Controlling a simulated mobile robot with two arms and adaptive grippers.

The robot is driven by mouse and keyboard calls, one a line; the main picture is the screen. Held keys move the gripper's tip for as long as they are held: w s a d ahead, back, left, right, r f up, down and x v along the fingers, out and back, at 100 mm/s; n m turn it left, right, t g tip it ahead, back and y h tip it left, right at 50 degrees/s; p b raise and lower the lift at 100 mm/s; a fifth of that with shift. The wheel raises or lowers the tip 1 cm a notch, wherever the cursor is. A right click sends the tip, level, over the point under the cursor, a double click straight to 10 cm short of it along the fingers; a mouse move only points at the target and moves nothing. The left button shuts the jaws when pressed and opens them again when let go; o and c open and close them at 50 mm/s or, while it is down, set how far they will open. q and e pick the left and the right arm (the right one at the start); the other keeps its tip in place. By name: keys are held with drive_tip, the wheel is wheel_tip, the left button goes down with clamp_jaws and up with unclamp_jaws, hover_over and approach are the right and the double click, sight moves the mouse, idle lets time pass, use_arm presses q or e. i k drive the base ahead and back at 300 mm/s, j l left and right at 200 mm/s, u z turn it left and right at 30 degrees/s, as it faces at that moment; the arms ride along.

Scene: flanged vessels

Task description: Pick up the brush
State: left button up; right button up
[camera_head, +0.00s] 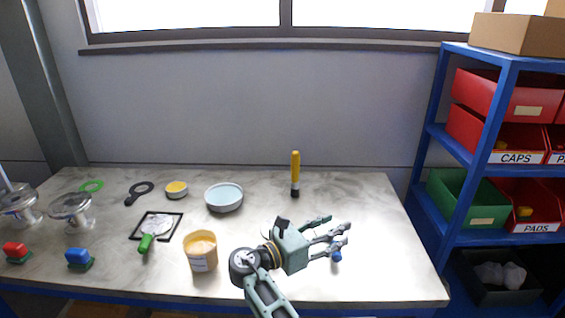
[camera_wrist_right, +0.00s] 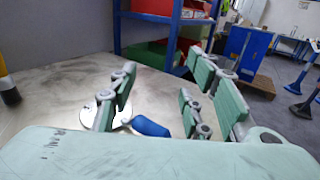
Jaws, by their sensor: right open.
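A yellow-handled tool with a dark lower end (camera_head: 295,172) stands upright near the back of the table; it looks like a brush, but I cannot be sure. Its dark end with a yellow band shows at the left edge of the right wrist view (camera_wrist_right: 9,92). My right gripper (camera_head: 335,234) is open, nearer the front, to the right of the yellow tool and apart from it. A blue-handled tool (camera_wrist_right: 150,127) with a pale round end lies between and below its fingers. My left gripper is not in view.
A blue shelf (camera_head: 428,203) with bins stands right.

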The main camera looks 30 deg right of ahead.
sight(295, 157)
drive_tip(key=i, duration=1.05)
